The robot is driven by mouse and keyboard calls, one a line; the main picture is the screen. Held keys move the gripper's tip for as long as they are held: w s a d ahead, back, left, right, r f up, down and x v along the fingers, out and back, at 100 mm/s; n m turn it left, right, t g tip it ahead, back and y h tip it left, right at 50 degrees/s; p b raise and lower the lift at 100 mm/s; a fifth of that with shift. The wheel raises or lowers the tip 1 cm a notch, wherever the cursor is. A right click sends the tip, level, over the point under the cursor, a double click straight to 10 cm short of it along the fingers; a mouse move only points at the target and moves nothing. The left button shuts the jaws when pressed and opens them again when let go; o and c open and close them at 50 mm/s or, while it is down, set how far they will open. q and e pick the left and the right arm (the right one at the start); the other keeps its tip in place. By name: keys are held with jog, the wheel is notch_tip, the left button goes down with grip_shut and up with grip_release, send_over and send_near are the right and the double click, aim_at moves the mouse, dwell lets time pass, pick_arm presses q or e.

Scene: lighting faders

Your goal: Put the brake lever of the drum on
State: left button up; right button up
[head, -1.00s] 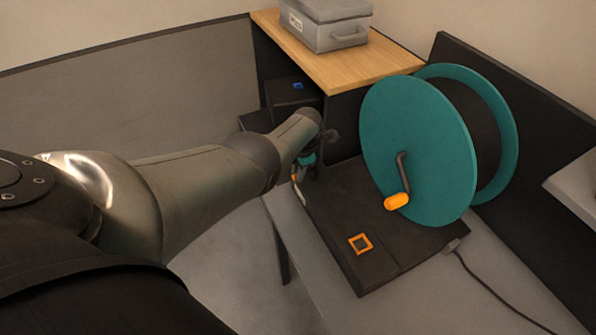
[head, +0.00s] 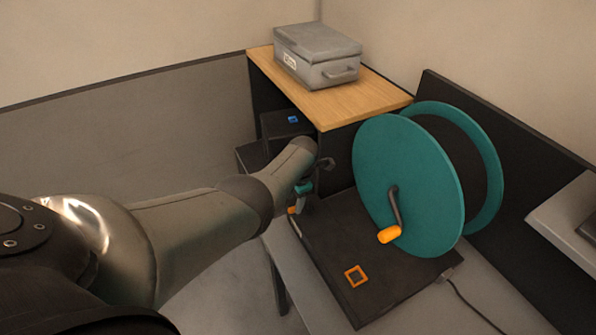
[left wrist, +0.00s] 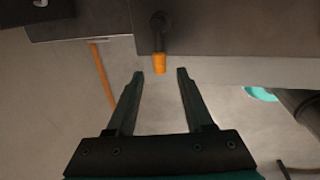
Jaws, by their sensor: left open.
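The teal drum (head: 410,190) stands on a dark base (head: 335,270), with a crank that has an orange grip (head: 388,235) on its near face. The brake lever (left wrist: 160,35) shows in the left wrist view as a short dark arm with an orange tip on the side of a dark body. In the head view only a bit of orange (head: 292,210) shows there, beside the base's far left edge. My left gripper (left wrist: 160,74) is open and empty. The orange tip appears centred between its fingertips, at or just beyond them; contact cannot be told. My forearm partly hides this spot in the head view.
A wooden-topped cabinet (head: 345,110) with a grey box (head: 318,55) stands behind. An orange square outline (head: 356,276) marks the base top. A black cable (head: 480,307) runs off the base at right. Dark panels border the back and right.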

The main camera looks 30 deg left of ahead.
pick_arm(q)
jog(key=p+v, duration=0.5)
jog(key=v, duration=0.6)
jog(key=shift+r, duration=0.3)
